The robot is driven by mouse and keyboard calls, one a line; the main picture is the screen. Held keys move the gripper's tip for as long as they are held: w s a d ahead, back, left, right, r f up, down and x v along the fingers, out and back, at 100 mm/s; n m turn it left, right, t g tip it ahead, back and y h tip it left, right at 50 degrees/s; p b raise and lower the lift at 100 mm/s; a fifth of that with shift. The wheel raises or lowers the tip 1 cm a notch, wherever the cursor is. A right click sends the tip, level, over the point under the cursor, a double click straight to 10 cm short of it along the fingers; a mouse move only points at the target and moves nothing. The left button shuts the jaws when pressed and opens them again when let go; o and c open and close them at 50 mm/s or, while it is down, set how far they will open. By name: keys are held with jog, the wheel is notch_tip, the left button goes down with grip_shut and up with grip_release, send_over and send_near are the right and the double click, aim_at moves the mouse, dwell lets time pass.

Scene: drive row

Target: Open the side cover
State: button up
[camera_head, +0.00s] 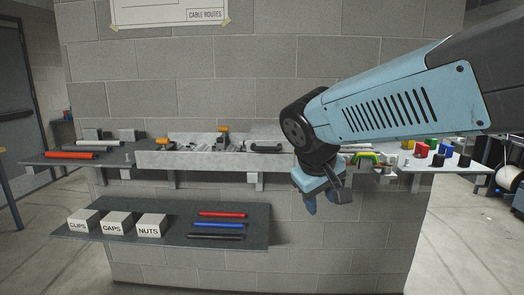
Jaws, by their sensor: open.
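My gripper (322,199) hangs at the end of my blue arm, pointing down in front of the middle shelf's right half. Its fingers are small in the view; it is open with nothing seen between them. A long light-grey unit (215,160) runs along the middle shelf to the left of my gripper. A dark handle-like bar (265,147) lies on its top, and orange parts (222,130) stand at its back. I cannot tell which part is the side cover; my arm hides the stretch of shelf behind it.
A dark left shelf (120,160) holds a red cylinder (70,155). A right shelf (425,165) holds several coloured blocks. The lower shelf (250,238) bears labelled boxes (116,224) and red, blue and black rods.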

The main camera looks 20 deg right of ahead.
jog(key=w+r+n+h, duration=0.1)
jog(key=w+n+h, duration=0.25)
jog(key=w, duration=0.45)
jog(key=n+t+h, duration=0.3)
jog(key=n+t, duration=0.2)
jog(key=t, duration=0.3)
send_near(265, 150)
jog(key=x, duration=1.1)
jog(key=shift+r, duration=0.15)
jog(key=shift+d, duration=0.1)
grip_shut()
